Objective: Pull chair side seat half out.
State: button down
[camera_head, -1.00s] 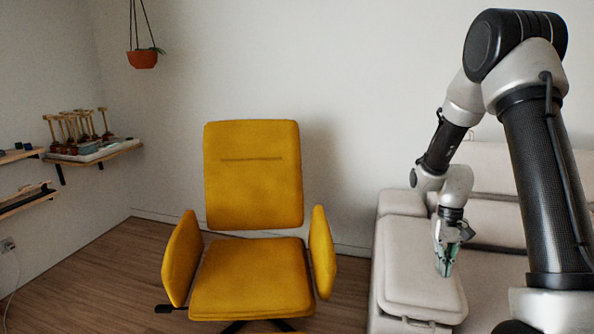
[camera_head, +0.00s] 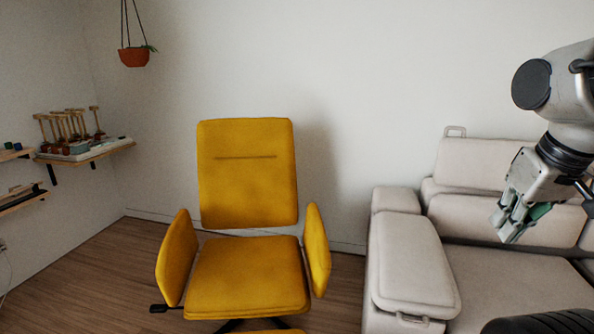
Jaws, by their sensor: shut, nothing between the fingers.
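The light grey sofa stands at the right.
Another wide seat (camera_head: 515,285) fills the sofa's right part. A back cushion (camera_head: 478,165) carries a loop handle on top. Wooden floor (camera_head: 345,285) shows between chair and sofa. A wall shelf (camera_head: 90,152) with small items is at the left; a plant pot (camera_head: 133,57) hangs above.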

aim_at(491, 283)
jog(key=z, duration=1.6)
